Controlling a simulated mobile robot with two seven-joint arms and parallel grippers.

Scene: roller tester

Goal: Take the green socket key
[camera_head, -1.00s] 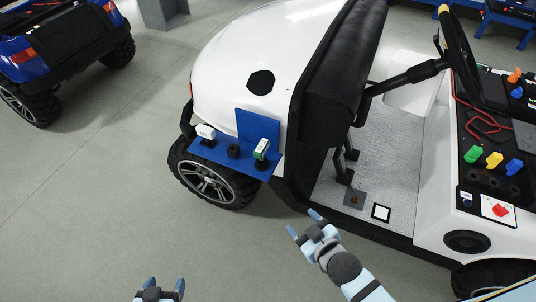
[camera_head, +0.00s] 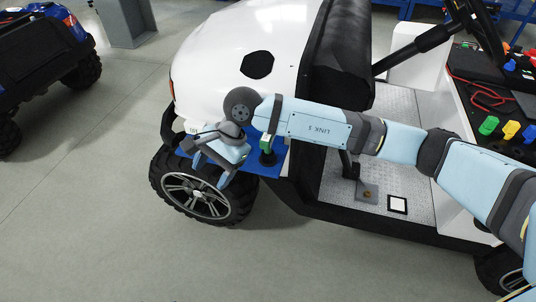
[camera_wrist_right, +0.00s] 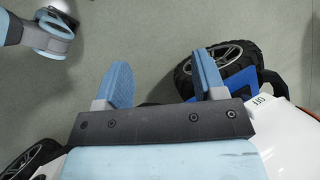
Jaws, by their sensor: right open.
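A green-and-white piece (camera_head: 266,142) stands in a black holder on the right of the blue shelf (camera_head: 267,171) at the white cart's rear wheel. My right arm partly covers it. Another green key-like piece (camera_head: 489,125) stands on the cart's dark console; I cannot tell which is the socket key. My right gripper (camera_head: 211,170) is open and empty, in front of the shelf's left part and over the wheel. My left gripper is not in view.
The white cart (camera_head: 225,65) fills the middle and right. Its console also carries a yellow piece (camera_head: 510,130) and a blue piece (camera_head: 529,132). Open floor (camera_head: 80,220) lies at left.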

